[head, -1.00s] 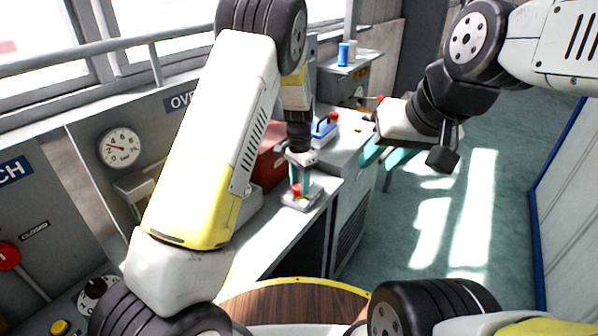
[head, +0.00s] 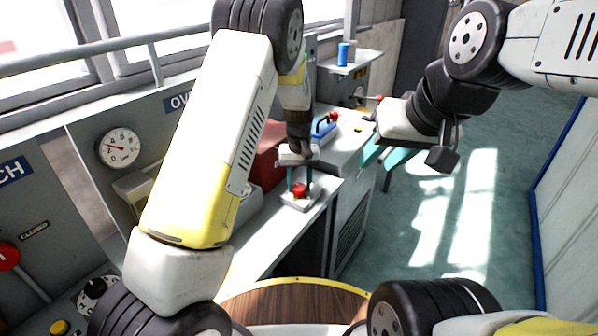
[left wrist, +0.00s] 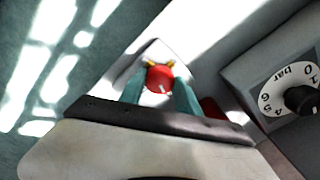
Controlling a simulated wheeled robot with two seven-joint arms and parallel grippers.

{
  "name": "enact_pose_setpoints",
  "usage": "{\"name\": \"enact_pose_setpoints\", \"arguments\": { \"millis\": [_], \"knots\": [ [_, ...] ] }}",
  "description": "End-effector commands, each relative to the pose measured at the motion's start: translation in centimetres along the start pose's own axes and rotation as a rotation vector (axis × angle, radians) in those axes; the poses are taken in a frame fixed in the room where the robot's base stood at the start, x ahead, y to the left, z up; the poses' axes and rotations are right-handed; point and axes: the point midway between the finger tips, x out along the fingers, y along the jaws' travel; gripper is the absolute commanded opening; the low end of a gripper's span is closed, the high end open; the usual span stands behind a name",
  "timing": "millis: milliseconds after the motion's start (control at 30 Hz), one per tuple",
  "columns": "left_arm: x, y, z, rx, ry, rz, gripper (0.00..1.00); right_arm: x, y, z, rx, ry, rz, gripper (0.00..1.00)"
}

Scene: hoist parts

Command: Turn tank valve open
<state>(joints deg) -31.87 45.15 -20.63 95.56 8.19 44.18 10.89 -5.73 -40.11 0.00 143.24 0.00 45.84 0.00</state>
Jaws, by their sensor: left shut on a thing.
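The red valve knob (head: 299,189) stands on a small grey block on the light bench top. In the left wrist view the knob (left wrist: 160,79) shows a short white mark on its face and brass-yellow parts behind it. My left gripper (head: 300,184) points down over it, with one teal finger on each side, shut on the knob. The fingers (left wrist: 160,92) also show in the left wrist view. My right gripper (head: 380,157) is open and empty, off to the right over the floor.
A round gauge (head: 118,148) is on the grey wall panel at left. A dial marked bar (left wrist: 290,88) is beside the valve. Behind are a blue-handled item (head: 324,126), a red box (head: 268,162) and a blue cylinder (head: 343,54). Green floor at right is open.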

Motion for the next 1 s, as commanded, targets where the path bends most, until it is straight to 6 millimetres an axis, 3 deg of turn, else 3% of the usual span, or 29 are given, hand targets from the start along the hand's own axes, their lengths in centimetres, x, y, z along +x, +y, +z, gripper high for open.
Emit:
{"name": "enact_pose_setpoints", "arguments": {
  "millis": [500, 1000],
  "knots": [
    [-0.09, 0.09, -0.08, -0.34, 0.002, 0.001, 0.0, 0.0, 0.0, 0.0, 0.0, 0.0, 0.0, 0.36],
    [-0.1, 0.07, -0.11, -0.406, 0.003, 0.001, 0.0, 0.0, 0.0, 0.0, 0.0, 0.0, 0.0, 0.36]
  ]
}}
